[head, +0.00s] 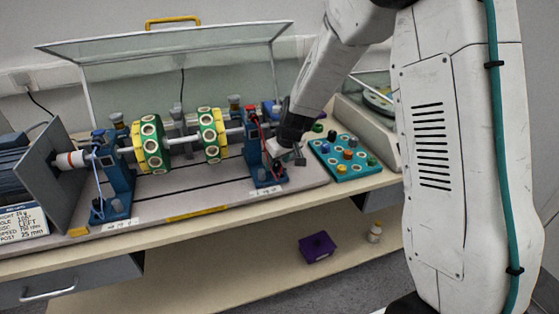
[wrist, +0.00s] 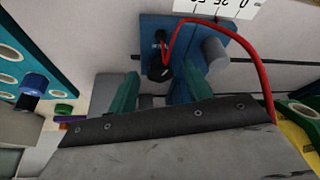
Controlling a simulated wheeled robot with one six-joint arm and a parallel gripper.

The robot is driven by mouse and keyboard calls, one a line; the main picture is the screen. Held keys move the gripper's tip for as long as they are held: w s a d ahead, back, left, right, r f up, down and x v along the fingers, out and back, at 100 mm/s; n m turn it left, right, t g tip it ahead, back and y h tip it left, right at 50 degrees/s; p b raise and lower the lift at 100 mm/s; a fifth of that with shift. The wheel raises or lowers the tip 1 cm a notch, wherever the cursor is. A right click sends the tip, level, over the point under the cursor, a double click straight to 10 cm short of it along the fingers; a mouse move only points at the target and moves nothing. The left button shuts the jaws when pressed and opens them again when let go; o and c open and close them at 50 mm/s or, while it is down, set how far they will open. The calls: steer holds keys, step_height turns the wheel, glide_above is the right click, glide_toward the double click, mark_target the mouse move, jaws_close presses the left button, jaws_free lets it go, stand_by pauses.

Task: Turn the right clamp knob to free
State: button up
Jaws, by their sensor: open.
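The right blue clamp post (head: 257,160) stands at the right end of the shaft, with a red cable at its top. My gripper (head: 287,150) is beside its right face in the head view and hides part of it. In the wrist view the blue clamp block (wrist: 182,35) carries a black knob (wrist: 159,72) and a grey cylinder (wrist: 214,52). My gripper's green fingers (wrist: 160,82) are open, one on each side of the black knob in the picture. Whether they touch it, I cannot tell. Small marking by the knob is unreadable.
The red cable (wrist: 262,62) loops close to the right finger. A teal tray (head: 345,170) with coloured pieces lies to the right. Green-and-yellow discs (head: 150,146) sit on the shaft. A raised clear cover (head: 185,55) stands behind. The left blue post (head: 113,178) is far from my gripper.

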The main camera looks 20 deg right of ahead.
steer(key=c, duration=1)
steer(key=shift+w+d+n+g+y, duration=0.1)
steer(key=shift+n+g+y, duration=0.35)
steer(key=shift+n, duration=1.05)
steer(key=o, duration=1)
steer(key=v, duration=0.7)
steer(key=shift+s+r, duration=0.2)
steer(key=shift+r, duration=0.15)
